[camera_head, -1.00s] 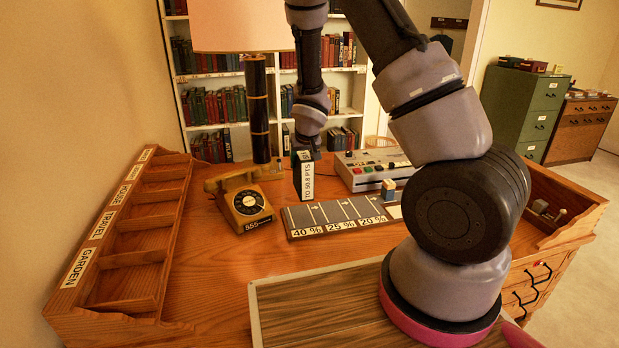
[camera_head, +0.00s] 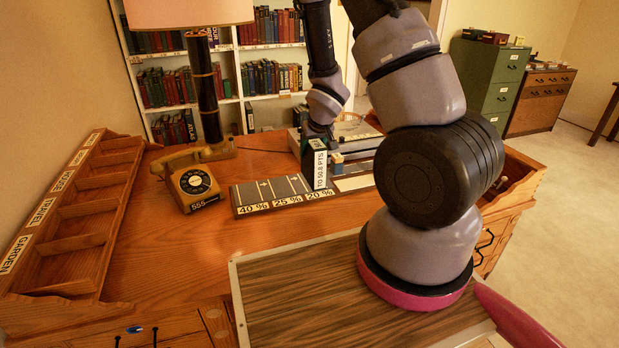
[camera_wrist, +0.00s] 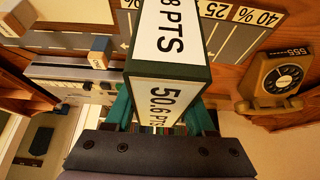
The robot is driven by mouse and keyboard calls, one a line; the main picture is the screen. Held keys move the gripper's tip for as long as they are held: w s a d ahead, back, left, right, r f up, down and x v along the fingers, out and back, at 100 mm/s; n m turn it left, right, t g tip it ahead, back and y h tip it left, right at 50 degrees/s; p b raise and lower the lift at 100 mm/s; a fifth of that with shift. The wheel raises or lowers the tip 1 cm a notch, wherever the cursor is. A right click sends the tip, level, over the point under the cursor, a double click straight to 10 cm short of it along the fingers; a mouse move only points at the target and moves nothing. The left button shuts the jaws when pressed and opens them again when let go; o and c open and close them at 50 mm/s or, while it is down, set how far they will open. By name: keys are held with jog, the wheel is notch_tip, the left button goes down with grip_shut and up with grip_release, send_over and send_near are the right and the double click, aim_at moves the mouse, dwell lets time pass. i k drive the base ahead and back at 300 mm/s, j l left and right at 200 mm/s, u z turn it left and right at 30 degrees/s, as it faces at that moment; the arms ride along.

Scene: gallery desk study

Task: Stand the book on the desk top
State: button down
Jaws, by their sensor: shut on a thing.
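The book (camera_head: 316,168) is a slim dark green block with white labels, one reading "TO 50.8 PTS". It hangs roughly upright below my gripper (camera_head: 318,138), by the right end of the percent board. In the wrist view my gripper (camera_wrist: 165,115) has its teal fingers shut on the book (camera_wrist: 172,72), one on each side. I cannot tell whether its lower end touches anything. The desk top (camera_head: 170,245) is orange-brown wood, with a wide bare area at the left and front.
The percent board (camera_head: 270,194) with 40, 25 and 20 % labels lies beside the book. A yellow telephone (camera_head: 192,184) and a lamp (camera_head: 206,95) stand left of it. A divided rack (camera_head: 75,215) lines the left edge. A grey device (camera_head: 355,135) is behind.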

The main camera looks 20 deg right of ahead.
aim_at(222, 263)
jog(key=k+l+u, duration=0.1)
jog(key=l+u, duration=0.15)
jog(key=k+l+u, duration=0.3)
jog(key=l, duration=0.15)
jog(key=l+u, duration=0.35)
jog(key=u, duration=0.85)
jog(key=k+j, duration=0.05)
